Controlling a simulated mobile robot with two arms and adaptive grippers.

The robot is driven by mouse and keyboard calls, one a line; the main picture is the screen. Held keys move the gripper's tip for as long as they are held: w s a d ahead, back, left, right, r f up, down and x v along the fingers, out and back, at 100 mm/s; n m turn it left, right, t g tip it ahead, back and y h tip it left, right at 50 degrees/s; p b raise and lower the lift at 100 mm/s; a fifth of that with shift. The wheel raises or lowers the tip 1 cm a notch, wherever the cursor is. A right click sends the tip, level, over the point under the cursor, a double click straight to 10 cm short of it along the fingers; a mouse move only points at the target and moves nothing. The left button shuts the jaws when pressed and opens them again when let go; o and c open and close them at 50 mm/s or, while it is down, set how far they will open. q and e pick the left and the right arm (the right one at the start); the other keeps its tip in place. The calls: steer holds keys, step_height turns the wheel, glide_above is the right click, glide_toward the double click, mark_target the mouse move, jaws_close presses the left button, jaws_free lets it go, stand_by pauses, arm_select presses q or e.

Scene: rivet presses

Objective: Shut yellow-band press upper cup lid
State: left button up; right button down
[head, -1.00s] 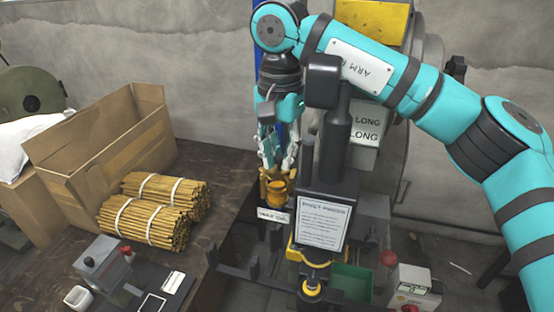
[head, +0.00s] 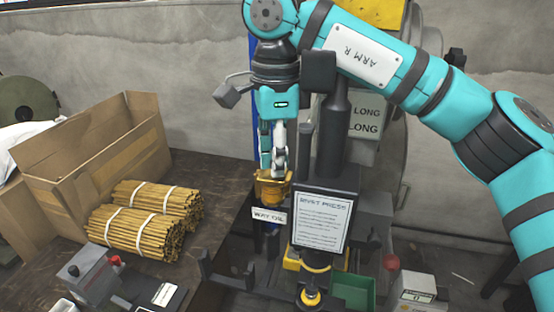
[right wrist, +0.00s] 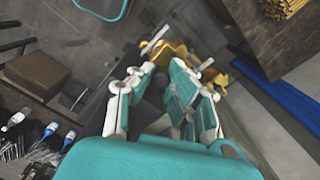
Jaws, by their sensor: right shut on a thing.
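The yellow-band press (head: 325,178) stands right of centre in the head view, with a white "RIVET PRESS" sign on its front and yellow bands low down. Its brass upper cup (head: 270,194) sits at its left side, above a "WAY OIL" label. My right gripper (head: 277,172) points down from above and is shut on the brass lid at the cup's top. The fingers hide most of the lid, so I cannot tell its exact angle. In the right wrist view, brass parts (right wrist: 178,52) show beyond the fingertips. My left gripper is not in view.
A wooden table (head: 222,205) at the left bears bundled sticks (head: 140,215) and an open cardboard box (head: 90,150). A small grey device with a red knob (head: 90,272) stands at its front. A green bin (head: 352,290) is right of the press base.

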steer(key=shift+s+r+m, duration=0.1)
steer(key=shift+m, duration=0.5)
steer(key=c, duration=1.2)
jaws_free()
steer(key=shift+a, duration=0.1)
step_height(320, 180, up, 12)
steer(key=shift+f, duration=0.1)
